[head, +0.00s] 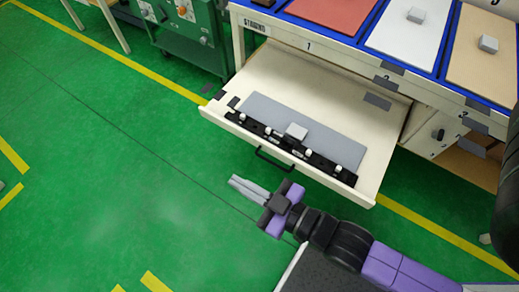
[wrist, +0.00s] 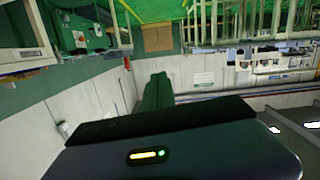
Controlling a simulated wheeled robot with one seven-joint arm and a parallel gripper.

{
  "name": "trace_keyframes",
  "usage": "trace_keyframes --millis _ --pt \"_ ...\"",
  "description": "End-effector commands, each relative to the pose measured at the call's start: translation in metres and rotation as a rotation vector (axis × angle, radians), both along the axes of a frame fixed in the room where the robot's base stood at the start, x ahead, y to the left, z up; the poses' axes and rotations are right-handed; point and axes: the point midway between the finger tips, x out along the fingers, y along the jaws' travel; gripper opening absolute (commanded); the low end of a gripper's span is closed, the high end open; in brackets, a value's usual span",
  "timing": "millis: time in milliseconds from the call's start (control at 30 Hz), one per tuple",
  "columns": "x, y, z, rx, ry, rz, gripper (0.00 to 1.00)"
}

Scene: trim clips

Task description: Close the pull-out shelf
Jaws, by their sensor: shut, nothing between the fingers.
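The pull-out shelf (head: 258,75) is a cream, shallow tray, pulled well out from under the workbench. Its front panel (head: 225,122) carries a black bar handle (head: 274,162). In the tray lie a grey-blue plate (head: 335,141) with a small pale block (head: 296,131) on it, and a black strip (head: 328,165) with several white clips along the front. My gripper (head: 236,183) is shut and empty, in front of the shelf and below left of the handle in the head view, apart from it. The wrist view shows neither the shelf nor the fingers.
The workbench top (head: 352,44) above holds red, white and tan boards in blue-edged bays. A cream cabinet door (head: 428,137) with a dark knob is right of the shelf. A green machine (head: 192,40) stands at the back left. Green floor (head: 110,190) left of my gripper is clear.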

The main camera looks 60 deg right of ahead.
Motion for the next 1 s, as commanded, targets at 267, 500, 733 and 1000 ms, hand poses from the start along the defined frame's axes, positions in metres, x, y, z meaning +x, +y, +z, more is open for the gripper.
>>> trace_keyframes --millis 267,500,733,1000 --pt "0.100 0.014 -0.109 -0.327 0.178 0.069 0.00" --pt "0.177 0.000 -0.191 -0.736 0.434 0.148 0.00" --pt "0.224 -0.054 -0.245 -1.216 0.828 0.261 0.00" --pt "0.160 -0.126 -0.271 -1.615 1.466 0.543 0.00"
